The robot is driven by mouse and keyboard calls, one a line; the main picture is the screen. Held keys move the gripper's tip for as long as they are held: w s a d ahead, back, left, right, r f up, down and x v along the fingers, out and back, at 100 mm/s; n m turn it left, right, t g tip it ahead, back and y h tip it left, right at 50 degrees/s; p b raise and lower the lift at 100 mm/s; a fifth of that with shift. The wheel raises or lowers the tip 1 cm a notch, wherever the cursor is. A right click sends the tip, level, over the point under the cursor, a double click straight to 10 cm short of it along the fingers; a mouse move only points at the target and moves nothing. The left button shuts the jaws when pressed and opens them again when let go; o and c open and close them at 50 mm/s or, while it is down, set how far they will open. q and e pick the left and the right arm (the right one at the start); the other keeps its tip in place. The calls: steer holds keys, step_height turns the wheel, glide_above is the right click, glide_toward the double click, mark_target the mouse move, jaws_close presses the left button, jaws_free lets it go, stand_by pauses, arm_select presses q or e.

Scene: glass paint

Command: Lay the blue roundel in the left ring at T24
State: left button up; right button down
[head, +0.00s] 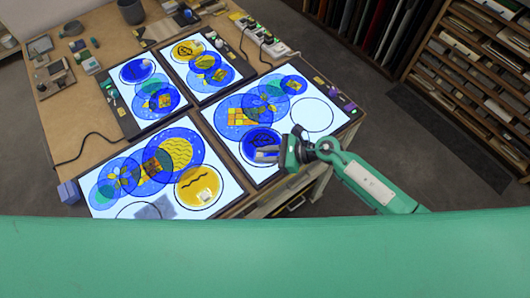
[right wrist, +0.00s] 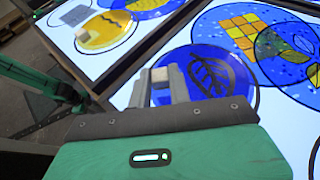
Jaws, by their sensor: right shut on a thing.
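The blue roundel (head: 262,135), deep blue with a dark leaf drawing, is at the front part of the right-hand lit panel (head: 228,160). It also shows in the right wrist view (right wrist: 215,72), with a dark ring line (right wrist: 256,98) close along its right edge. I cannot tell whether it touches the panel. My right gripper (head: 266,153) is shut on the roundel's small pale block (right wrist: 160,75), at the roundel's near left side in the wrist view. An empty ring (head: 312,114) lies to the right on the same panel. No T24 label is readable. My left gripper is not in view.
Overlapping blue and yellow discs (head: 241,117) lie beside the roundel. Two more lit panels stand behind. A shelf rack (head: 470,70) is at right.

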steer(key=shift+f+b, duration=0.2)
steer(key=shift+b, duration=0.1)
steer(key=c, duration=1.3)
jaws_free()
steer(key=shift+r, duration=0.1)
